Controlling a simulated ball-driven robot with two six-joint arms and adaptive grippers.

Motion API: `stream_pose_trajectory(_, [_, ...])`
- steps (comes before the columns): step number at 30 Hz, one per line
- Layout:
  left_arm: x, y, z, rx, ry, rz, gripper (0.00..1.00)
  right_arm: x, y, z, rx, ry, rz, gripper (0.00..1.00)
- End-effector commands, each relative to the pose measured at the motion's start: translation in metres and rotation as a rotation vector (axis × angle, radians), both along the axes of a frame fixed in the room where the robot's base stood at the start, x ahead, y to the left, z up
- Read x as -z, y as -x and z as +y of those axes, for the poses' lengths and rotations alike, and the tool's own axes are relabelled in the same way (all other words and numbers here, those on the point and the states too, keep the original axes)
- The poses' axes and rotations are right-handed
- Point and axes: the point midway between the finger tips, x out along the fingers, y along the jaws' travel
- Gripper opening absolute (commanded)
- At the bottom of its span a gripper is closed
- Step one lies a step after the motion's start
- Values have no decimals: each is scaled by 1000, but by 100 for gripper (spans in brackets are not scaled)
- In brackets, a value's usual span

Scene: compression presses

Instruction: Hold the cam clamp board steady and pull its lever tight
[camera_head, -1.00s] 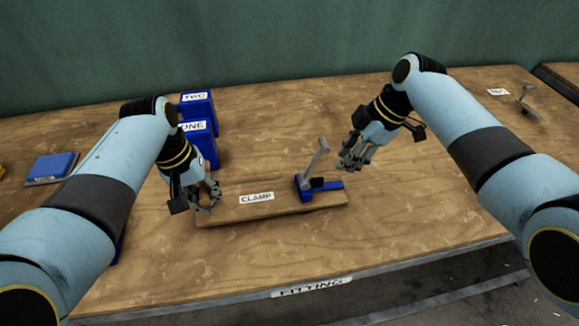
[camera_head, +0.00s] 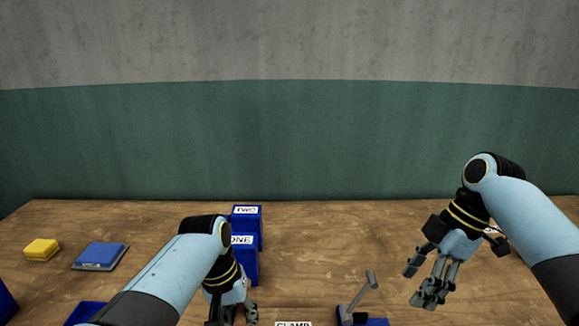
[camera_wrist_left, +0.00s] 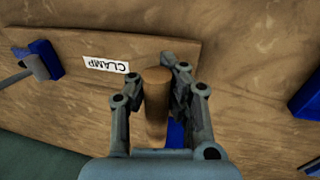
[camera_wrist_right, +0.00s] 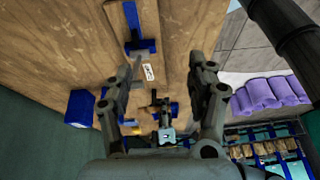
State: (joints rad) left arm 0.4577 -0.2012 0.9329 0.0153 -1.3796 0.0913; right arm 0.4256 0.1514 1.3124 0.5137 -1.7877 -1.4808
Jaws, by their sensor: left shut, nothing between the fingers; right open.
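The cam clamp board (camera_wrist_left: 100,42) lies on the table, its CLAMP label (camera_wrist_left: 106,65) and blue clamp (camera_wrist_left: 47,57) showing in the left wrist view. In the head view most of the board is below the frame; its grey lever (camera_head: 360,292) stands up, tilted. My left gripper (camera_head: 232,314) is shut at the board's left end. A wooden post (camera_wrist_left: 157,100) shows between its fingers in the left wrist view; I cannot tell whether they touch it. My right gripper (camera_head: 425,284) is open and empty, above the table to the right of the lever, apart from it.
A blue block (camera_head: 100,256) and a yellow block (camera_head: 41,250) sit at the left.

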Motion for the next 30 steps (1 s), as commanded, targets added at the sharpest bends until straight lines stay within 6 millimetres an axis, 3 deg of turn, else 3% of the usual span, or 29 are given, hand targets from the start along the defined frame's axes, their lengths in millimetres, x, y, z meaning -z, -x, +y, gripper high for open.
stream_pose_trajectory(1, [-1,0,0,1,1,0,0,-19,-15,8,-32,-10,7,58])
stream_pose_trajectory(6, [-1,0,0,1,1,0,0,-55,-41,22,-69,-25,-4,58])
stream_pose_trajectory(11, [-1,0,0,1,1,0,0,-64,-51,26,-71,-28,-27,58])
stream_pose_trajectory(17, [-1,0,0,1,1,0,0,-43,-50,35,-70,-29,-27,58])
stream_pose_trajectory(30, [-1,0,0,1,0,0,0,21,-48,62,-70,-28,-28,58])
